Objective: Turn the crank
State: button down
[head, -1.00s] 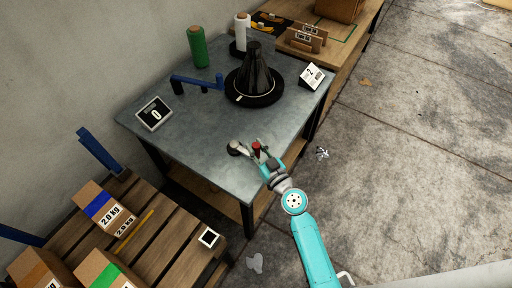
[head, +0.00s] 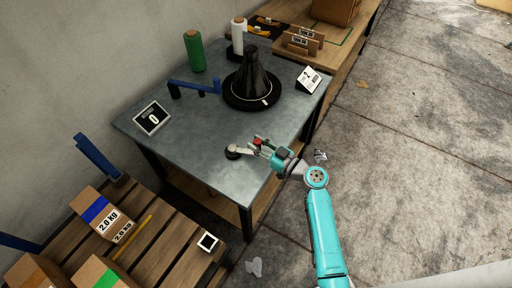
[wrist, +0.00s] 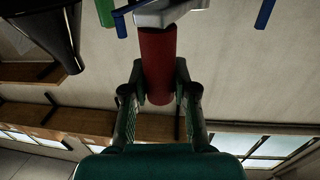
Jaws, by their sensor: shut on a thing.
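The crank (head: 241,150) is a small pale metal arm on a dark round hub, near the front edge of the grey metal table (head: 190,125). Its red handle (head: 257,141) stands at the arm's outer end. My gripper (head: 266,147) is shut around this handle from the right. In the wrist view the red handle (wrist: 157,65) sits between the two dark green fingers (wrist: 158,88), with the pale crank arm (wrist: 168,13) at its far end. A black cone (head: 254,72) on a round black base with a pale mark stands farther back on the table.
A pallet with boxes (head: 101,211) is at lower left. The floor at right is mostly clear.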

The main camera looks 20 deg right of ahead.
jog(key=shift+w+d+n+y, duration=0.25)
jog(key=shift+w+n+y, duration=0.05)
jog(key=shift+w+d, duration=0.2)
jog(key=shift+w, duration=0.3)
jog(key=c, duration=0.9)
grip_release()
jog(key=v, duration=1.2)
jog(key=shift+r, duration=0.15)
